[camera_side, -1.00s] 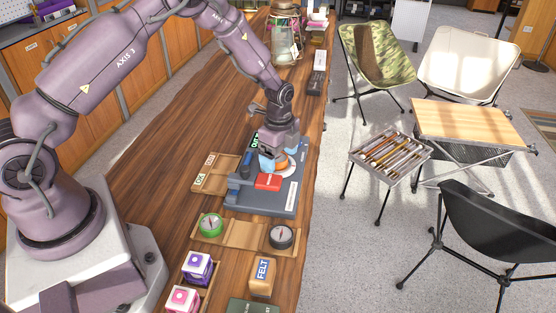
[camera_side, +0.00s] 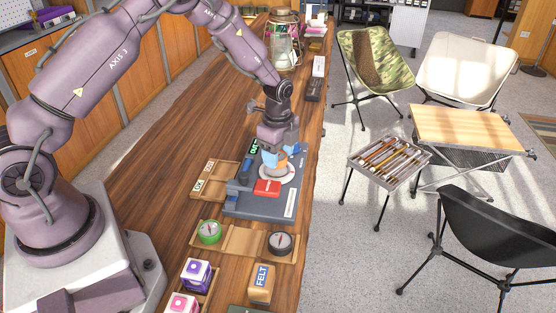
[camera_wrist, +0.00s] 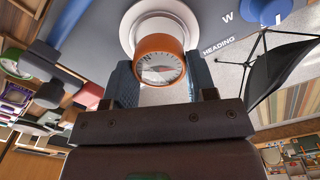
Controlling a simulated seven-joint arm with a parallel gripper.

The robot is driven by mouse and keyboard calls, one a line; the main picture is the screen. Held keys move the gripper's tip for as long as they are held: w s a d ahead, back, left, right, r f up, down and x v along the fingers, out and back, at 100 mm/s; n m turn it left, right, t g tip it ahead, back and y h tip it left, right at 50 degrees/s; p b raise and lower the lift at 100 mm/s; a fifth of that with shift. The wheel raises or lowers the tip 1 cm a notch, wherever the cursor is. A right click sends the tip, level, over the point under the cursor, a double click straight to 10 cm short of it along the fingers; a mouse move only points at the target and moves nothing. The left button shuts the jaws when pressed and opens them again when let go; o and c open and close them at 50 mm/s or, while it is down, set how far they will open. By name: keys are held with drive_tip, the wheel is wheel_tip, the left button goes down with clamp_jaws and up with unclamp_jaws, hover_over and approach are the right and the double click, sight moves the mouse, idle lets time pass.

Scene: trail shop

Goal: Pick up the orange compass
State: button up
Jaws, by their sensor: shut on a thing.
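The orange compass (camera_wrist: 160,62) has an orange rim and a pale marked face with a needle. In the wrist view it sits between the two blue fingers of my gripper (camera_wrist: 162,82), which is shut on it. In the side view my gripper (camera_side: 277,158) is over the white round plate (camera_side: 277,176) on the grey-blue testing base (camera_side: 250,208). Only a little of the orange compass (camera_side: 283,160) shows there, partly hidden by the fingers. It appears just above the plate; the exact gap is hard to tell.
A red block (camera_side: 267,188) sits on the base close to the plate. A green compass (camera_side: 209,232) and a black compass (camera_side: 281,242) lie in a wooden tray (camera_side: 240,243) nearer the camera. Small boxes, including a FELT box (camera_side: 262,282), stand at the front.

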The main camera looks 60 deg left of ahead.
drive_tip(key=s+d+r, duration=0.2)
drive_tip(key=s+r, duration=0.8)
drive_tip(key=s, duration=0.3)
drive_tip(key=shift+n, duration=0.6)
drive_tip(key=a+f, duration=0.2)
drive_tip(key=a, duration=0.1)
drive_tip(key=w+a+f, duration=0.1)
drive_tip(key=a+f, duration=0.2)
drive_tip(key=a, duration=0.1)
drive_tip(key=a+f, duration=0.3)
drive_tip(key=shift+w+a+f, duration=0.15)
drive_tip(key=shift+w+a, duration=0.1)
drive_tip(key=shift+a, duration=0.15)
drive_tip(key=shift+w+a+f+m, duration=0.15)
drive_tip(key=shift+w+a+m, duration=0.25)
drive_tip(key=shift+w+a, duration=0.4)
drive_tip(key=shift+w, duration=0.2)
drive_tip(key=shift+f, duration=2.2)
drive_tip(key=shift+f, duration=0.2)
drive_tip(key=shift+f, duration=0.35)
